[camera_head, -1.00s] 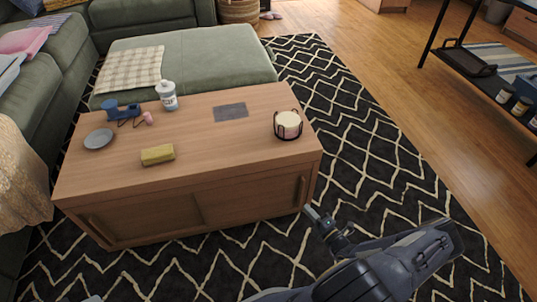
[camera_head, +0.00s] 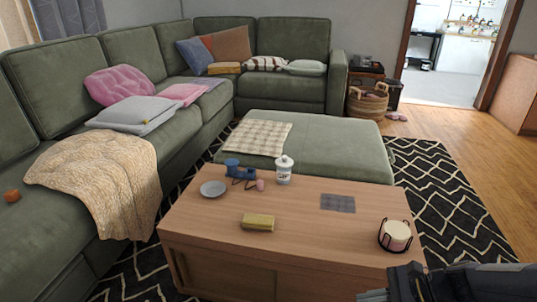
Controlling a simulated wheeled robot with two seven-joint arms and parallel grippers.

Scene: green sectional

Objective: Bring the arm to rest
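My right arm shows as a dark grey link at the lower right of the head view, in front of the right end of the coffee table (camera_head: 300,206). The fingers of my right gripper are not clearly visible. My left arm and gripper are out of view. On the table are a grey plate (camera_head: 213,188), a blue tape dispenser (camera_head: 243,173), a white bottle (camera_head: 284,170), a small pink item (camera_head: 260,185), a yellow block (camera_head: 258,222), a dark flat square (camera_head: 338,203) and a candle in a black wire holder (camera_head: 396,236).
A green sectional (camera_head: 55,85) with pillows and a beige throw (camera_head: 110,175) fills the left and back. A green ottoman (camera_head: 345,150) stands behind the table. A wicker basket (camera_head: 366,105) stands at the back. Wood floor (camera_head: 450,140) is open at the right.

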